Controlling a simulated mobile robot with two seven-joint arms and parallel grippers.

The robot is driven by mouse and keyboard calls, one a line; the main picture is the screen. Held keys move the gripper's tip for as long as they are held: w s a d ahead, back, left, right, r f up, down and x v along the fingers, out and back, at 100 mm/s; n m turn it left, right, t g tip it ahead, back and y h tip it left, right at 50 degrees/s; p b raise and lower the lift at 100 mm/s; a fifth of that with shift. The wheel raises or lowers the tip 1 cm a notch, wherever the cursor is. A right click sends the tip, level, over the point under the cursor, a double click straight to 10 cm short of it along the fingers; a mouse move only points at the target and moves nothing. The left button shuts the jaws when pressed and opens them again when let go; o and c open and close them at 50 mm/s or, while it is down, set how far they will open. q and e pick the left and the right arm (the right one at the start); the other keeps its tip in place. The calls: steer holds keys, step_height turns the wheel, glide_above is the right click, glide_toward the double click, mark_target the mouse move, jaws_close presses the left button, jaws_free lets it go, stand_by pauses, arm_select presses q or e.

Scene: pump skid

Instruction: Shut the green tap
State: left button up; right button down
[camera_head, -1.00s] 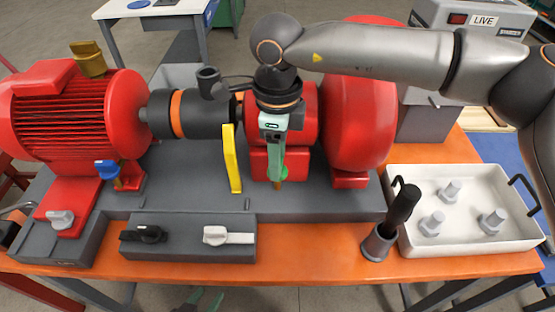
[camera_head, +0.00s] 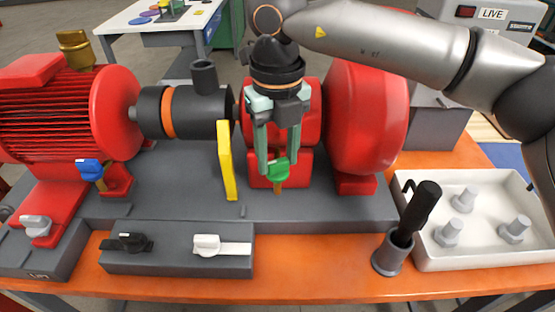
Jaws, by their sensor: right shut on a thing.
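The green tap (camera_head: 279,170) sits on a short brass-coloured stem at the front of the red pump block, in the middle of the head view. My right gripper (camera_head: 278,165) reaches down from above with one finger on each side of the green handle and is shut on it. The fingertips hide part of the handle's sides. My left gripper is not in view.
A yellow upright bar (camera_head: 227,162) stands just left of the gripper. A blue tap (camera_head: 90,169) is further left. A grey box with black and white switches (camera_head: 180,249) lies in front. A cup with a black-handled tool (camera_head: 392,254) and a white tray (camera_head: 480,259) stand right.

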mark_target(277, 161)
steer(key=m+b, duration=0.2)
steer(key=m, duration=0.2)
steer(key=shift+m, duration=0.4)
steer(key=shift+r, duration=0.1)
stand_by(0.3)
steer(key=shift+c, duration=1.6)
jaws_free()
step_height(277, 161, up, 12)
steer(key=p, duration=0.1)
steer(key=shift+r+p, duration=0.25)
steer(key=shift+p, duration=0.1)
